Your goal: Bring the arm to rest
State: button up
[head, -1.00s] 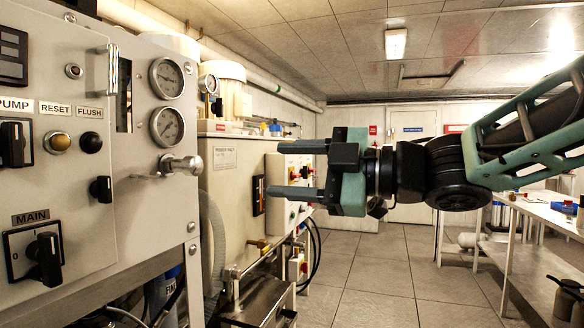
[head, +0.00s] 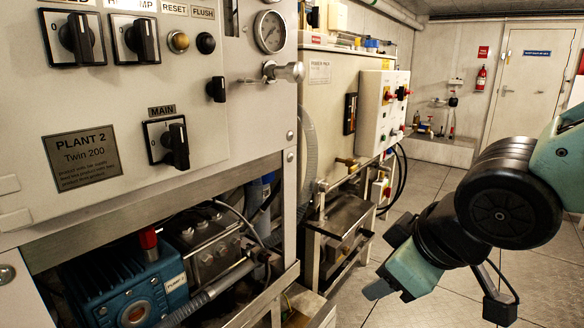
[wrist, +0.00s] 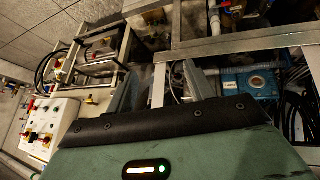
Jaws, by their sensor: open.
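My gripper (head: 384,268) is low at the right in the head view, hanging from my bent arm and tilted down and to the left. Its jaws are open and nothing shows between them. Its teal and black body is partly turned away, so one finger is hard to make out. It is in front of the machines, over the floor, apart from the plant panel. In the wrist view the green gripper housing fills the lower part.
The Plant 2 panel (head: 100,115) with knobs fills the left, a blue pump (head: 125,285) below it. A cabinet with a switch box (head: 382,105) stands behind. A metal stand (head: 335,225) is left of my gripper. Tiled floor (head: 440,180) is clear toward the door (head: 530,85).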

jog(key=s+f+m+g+h, duration=0.1)
jog(key=s+f+g, duration=0.2)
jog(key=s, duration=0.4)
jog(key=s+f+m+g+h, duration=0.1)
jog(key=s+f+g, duration=0.15)
jog(key=s, duration=0.45)
notch_tip(320, 180, up, 12)
jog(key=p, duration=1.2)
jog(key=shift+w+d, duration=0.2)
jog(key=shift+w, duration=0.2)
jog(key=shift+g, duration=0.25)
jog(key=shift+c, duration=0.3)
